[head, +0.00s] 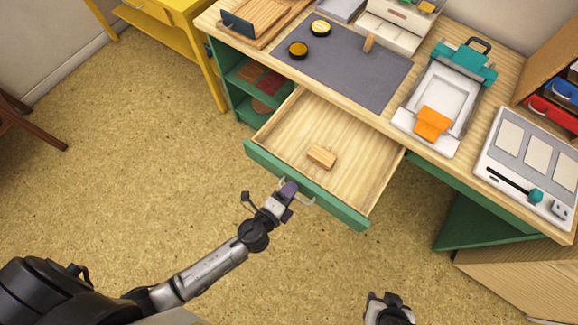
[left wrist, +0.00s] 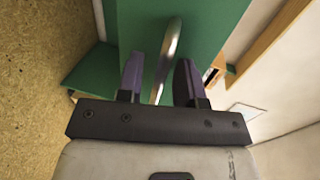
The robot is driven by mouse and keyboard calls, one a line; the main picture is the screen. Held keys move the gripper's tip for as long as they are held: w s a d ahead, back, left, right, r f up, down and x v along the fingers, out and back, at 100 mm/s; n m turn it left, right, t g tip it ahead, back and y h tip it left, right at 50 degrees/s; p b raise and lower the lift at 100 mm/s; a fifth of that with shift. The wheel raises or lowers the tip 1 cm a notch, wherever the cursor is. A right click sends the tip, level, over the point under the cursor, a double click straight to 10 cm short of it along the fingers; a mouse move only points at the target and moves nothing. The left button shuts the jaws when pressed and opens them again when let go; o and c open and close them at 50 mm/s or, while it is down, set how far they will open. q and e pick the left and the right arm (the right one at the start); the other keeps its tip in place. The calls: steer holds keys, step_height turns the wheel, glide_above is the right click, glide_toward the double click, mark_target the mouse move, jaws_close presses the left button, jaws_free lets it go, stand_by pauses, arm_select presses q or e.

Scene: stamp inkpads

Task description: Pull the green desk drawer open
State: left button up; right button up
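The green-fronted desk drawer (head: 305,185) stands well out from the desk in the head view, its pale wooden inside showing. Its metal handle (head: 308,201) is on the front panel. My left gripper (head: 288,190) is at this handle. In the left wrist view, the handle (left wrist: 169,50) passes between the two purple fingers (left wrist: 160,78), which are spread with a visible gap; firm contact is not clear. The green drawer front (left wrist: 205,30) lies beyond them. My right gripper (head: 388,302) is at the bottom edge of the head view, away from the drawer; its fingers are not clear.
A small wooden block (head: 321,156) lies in the drawer. The desk top holds a grey mat (head: 345,65) with round inkpads (head: 298,49), a teal press (head: 465,65) and a white panel (head: 530,150). The floor (head: 150,150) left of the drawer is clear.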

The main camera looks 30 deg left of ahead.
stand_by(0.3)
arm_select(q)
steer(key=b+v, duration=0.2)
steer(key=v, duration=1.1)
steer(key=shift+s, duration=0.4)
steer(key=shift+r, duration=0.15)
